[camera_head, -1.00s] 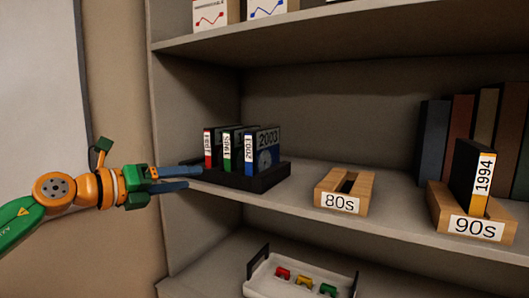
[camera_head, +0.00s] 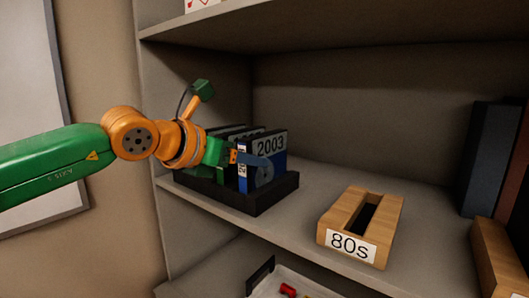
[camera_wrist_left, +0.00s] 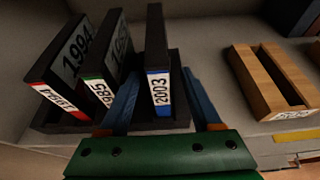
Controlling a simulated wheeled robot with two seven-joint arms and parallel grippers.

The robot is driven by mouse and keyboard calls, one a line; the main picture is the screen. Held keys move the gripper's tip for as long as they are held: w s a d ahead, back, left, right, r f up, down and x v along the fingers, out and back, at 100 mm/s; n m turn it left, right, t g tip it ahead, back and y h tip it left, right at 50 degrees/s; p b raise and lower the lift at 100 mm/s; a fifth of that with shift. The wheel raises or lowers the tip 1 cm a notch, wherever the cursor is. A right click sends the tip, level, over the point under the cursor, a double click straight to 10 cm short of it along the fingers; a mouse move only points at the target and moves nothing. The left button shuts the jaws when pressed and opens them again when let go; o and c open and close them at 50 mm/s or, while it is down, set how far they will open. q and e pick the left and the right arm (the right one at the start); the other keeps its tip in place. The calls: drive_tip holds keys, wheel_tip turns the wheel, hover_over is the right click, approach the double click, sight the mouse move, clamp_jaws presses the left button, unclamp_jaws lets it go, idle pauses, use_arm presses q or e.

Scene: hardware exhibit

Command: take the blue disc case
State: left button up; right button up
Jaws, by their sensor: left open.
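The blue disc case (camera_head: 266,158), labelled 2003, stands upright in a black rack (camera_head: 262,201) on the shelf. In the left wrist view the blue case (camera_wrist_left: 159,88) sits between the two blue fingers of my open left gripper (camera_wrist_left: 162,105), with one finger on each side. Whether the fingers touch it I cannot tell. In the head view my left gripper (camera_head: 246,160) reaches in from the left at the case and partly hides it. A green-labelled case (camera_wrist_left: 105,82) and a red-labelled case (camera_wrist_left: 62,75) stand left of it in the rack. My right gripper is not in view.
A wooden 80s holder (camera_head: 336,219), empty, stands right of the rack with bare shelf between them. Another wooden holder (camera_head: 497,258) is at the right edge. Dark upright books (camera_head: 488,155) stand behind it. The upper shelf (camera_head: 330,30) is overhead.

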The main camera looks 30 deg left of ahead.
sight(272, 145)
use_arm(q)
drive_tip(key=x, duration=0.3)
drive_tip(key=shift+w+f, duration=0.1)
drive_tip(key=shift+w, duration=0.2)
drive_tip(key=shift+s+r, duration=0.2)
drive_tip(key=shift+s, duration=0.25)
clamp_jaws()
drive_tip(key=shift+w, duration=0.15)
